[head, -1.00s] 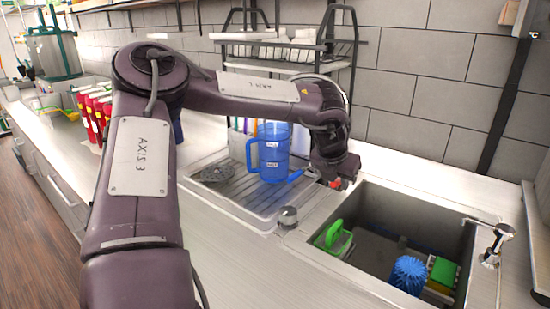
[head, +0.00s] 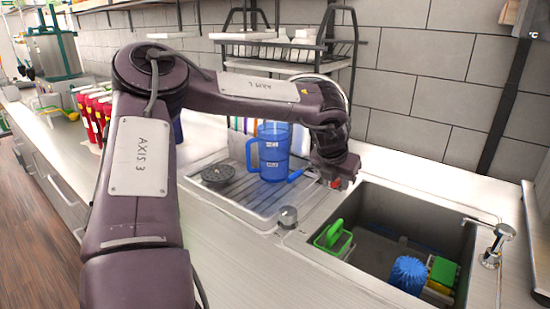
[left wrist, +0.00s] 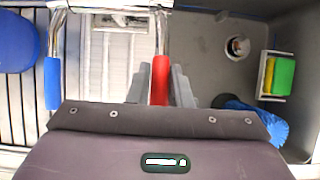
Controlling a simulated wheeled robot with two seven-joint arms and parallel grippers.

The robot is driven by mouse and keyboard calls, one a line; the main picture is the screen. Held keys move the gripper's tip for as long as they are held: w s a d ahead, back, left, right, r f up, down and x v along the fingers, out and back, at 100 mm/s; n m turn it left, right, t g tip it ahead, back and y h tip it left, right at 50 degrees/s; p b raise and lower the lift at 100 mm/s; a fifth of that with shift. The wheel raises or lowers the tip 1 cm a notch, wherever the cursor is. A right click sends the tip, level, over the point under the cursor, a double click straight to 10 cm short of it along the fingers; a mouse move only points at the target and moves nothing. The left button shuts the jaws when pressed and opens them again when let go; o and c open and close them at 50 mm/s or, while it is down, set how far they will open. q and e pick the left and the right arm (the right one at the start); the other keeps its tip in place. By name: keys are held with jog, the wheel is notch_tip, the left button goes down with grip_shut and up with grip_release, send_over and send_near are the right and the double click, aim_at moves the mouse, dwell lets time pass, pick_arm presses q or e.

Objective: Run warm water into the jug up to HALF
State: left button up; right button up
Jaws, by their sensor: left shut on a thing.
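The blue jug (head: 272,155) stands upright on the draining board, with two small white labels on its side; I cannot make out water in it. Part of it shows at the upper left of the left wrist view (left wrist: 15,42). My left gripper (left wrist: 160,82) is shut on the red tap handle (left wrist: 160,72), at the left rear edge of the sink. The red handle also shows in the head view (head: 336,183). The blue tap handle (left wrist: 52,83) is left of it, apart from my fingers. The spout outlet and any stream are hidden. My right gripper is not in view.
The sink (head: 375,215) holds a green caddy (head: 332,236), a blue brush (head: 408,274) and a green sponge (head: 443,271). A round dark strainer (head: 218,175) lies on the draining board (head: 235,195). A wire rack (head: 290,50) stands behind. Red bottles (head: 97,110) stand at left.

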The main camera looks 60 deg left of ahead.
pick_arm(q)
jog(key=shift+s+a+f, duration=0.1)
jog(key=shift+s+a, duration=0.05)
jog(key=shift+a, duration=0.1)
jog(key=f+b, duration=0.2)
jog(key=shift+s+f, duration=0.2)
jog(key=shift+f, duration=0.2)
jog(key=o, duration=0.3)
jog(key=shift+o, duration=1.3)
jog(key=o, duration=0.3)
jog(key=shift+w+a+f, duration=0.15)
jog(key=shift+a, duration=0.1)
jog(key=shift+o, duration=0.2)
jog(key=shift+d+r, duration=0.25)
jog(key=shift+d, duration=0.05)
notch_tip(320, 180, up, 8)
jog(key=p, duration=0.5)
jog(key=shift+w+f, duration=0.1)
